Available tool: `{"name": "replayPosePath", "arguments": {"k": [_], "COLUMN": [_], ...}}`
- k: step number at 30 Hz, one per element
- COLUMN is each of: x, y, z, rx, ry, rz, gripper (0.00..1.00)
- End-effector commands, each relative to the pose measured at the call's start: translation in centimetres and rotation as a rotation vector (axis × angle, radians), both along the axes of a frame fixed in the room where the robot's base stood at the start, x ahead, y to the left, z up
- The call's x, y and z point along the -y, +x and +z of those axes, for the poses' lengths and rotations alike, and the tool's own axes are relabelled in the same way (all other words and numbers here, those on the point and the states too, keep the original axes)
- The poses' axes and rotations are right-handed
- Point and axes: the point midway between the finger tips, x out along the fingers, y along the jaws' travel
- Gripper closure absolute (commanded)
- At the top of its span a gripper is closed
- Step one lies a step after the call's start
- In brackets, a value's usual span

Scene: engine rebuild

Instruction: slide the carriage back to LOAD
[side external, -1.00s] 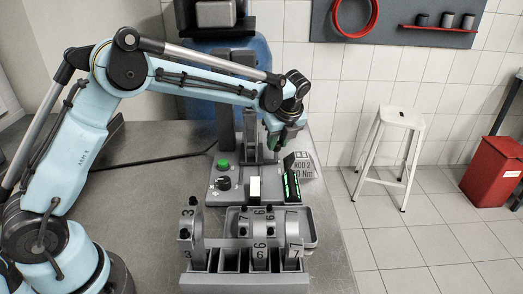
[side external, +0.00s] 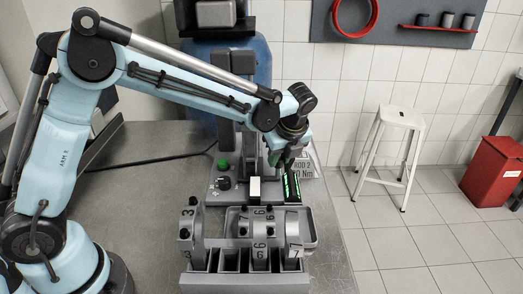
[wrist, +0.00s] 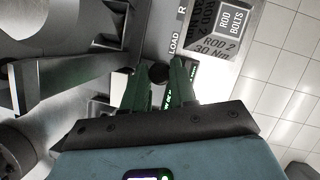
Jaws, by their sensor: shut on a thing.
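My gripper (side external: 281,158) has its green fingers down at the right side of the grey test stand, behind the lit green display. In the wrist view, the fingers (wrist: 158,72) are shut on a round black knob (wrist: 158,74), which looks like the carriage's handle. The LOAD label (wrist: 174,43) is printed on a grey strip just beyond the knob. The carriage body is mostly hidden by the fingers and my wrist, so its exact place on its track cannot be told.
A ROD 2 30 Nm block (side external: 304,170) stands close to the right of the fingers. The display (side external: 291,187), a white block (side external: 254,188) and a green button (side external: 223,164) are in front and left. Numbered caps and rods stand in a grey rack (side external: 245,282) nearer the camera.

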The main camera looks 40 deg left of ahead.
Motion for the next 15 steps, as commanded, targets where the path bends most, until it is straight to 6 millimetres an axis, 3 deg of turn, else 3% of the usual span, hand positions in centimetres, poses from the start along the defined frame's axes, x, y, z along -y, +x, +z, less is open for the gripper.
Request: {"name": "replayPosePath", "arguments": {"k": [1, 2, 6, 15], "x": [0.47, 0.49, 0.45, 0.30], "y": [-0.41, -0.42, -0.38, -0.28], "z": [0.02, 0.01, 0.00, 0.04], "rx": [-0.015, -0.015, -0.015, -0.011], "ry": [-0.006, -0.007, -0.006, -0.004], "rz": [-0.005, -0.005, -0.004, -0.002], "gripper": [1.00, 0.72, 0.51, 0.49]}}
